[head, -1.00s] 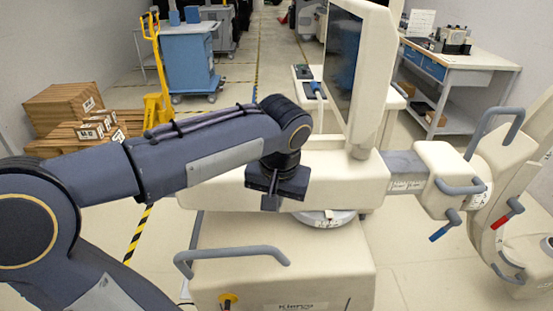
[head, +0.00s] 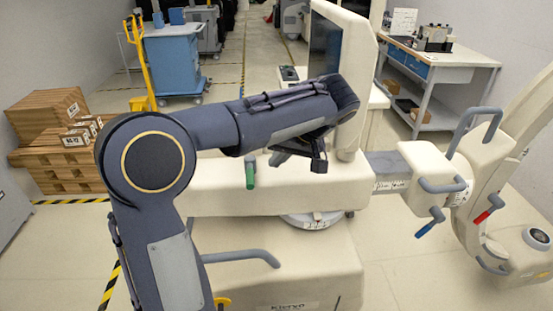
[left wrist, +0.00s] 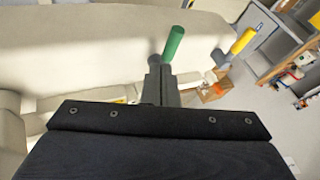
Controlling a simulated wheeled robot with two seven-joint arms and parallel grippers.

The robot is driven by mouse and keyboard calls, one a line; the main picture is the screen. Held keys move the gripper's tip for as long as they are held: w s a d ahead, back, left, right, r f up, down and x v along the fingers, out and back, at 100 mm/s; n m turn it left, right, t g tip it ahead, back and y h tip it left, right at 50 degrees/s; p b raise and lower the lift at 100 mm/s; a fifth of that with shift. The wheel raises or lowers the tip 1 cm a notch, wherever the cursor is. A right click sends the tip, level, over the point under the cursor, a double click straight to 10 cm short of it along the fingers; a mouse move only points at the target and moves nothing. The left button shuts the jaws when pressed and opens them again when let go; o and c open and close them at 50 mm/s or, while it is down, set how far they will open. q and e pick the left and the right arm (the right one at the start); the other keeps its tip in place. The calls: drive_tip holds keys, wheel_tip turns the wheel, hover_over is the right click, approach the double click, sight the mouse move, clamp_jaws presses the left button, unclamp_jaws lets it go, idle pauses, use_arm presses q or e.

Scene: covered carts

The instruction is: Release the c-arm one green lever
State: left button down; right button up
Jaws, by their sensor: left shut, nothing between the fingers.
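The c-arm's green lever (head: 250,175) hangs with its handle pointing down on the near side of the cream c-arm body (head: 210,200). My left gripper (head: 318,162) is to the right of the lever and slightly higher in the head view, with a gap between them. In the left wrist view, the green lever (left wrist: 173,44) shows just past the tips of my left gripper (left wrist: 158,75). The fingers are shut and empty. I cannot tell from that view whether they touch the lever. My right gripper is not in view.
A blue-tipped lever (head: 430,224) and a red-tipped lever (head: 487,213) are on the right of the c-arm. A yellow lever (left wrist: 243,41) shows in the left wrist view. A monitor (head: 325,50) stands behind my left wrist. A grey handle (head: 240,257) is in front.

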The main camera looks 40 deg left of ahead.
sight(250, 176)
use_arm(q)
drive_tip(key=x, duration=0.7)
drive_tip(key=shift+a+f+p, duration=0.2)
drive_tip(key=shift+f+p, duration=0.1)
drive_tip(key=shift+p, duration=0.05)
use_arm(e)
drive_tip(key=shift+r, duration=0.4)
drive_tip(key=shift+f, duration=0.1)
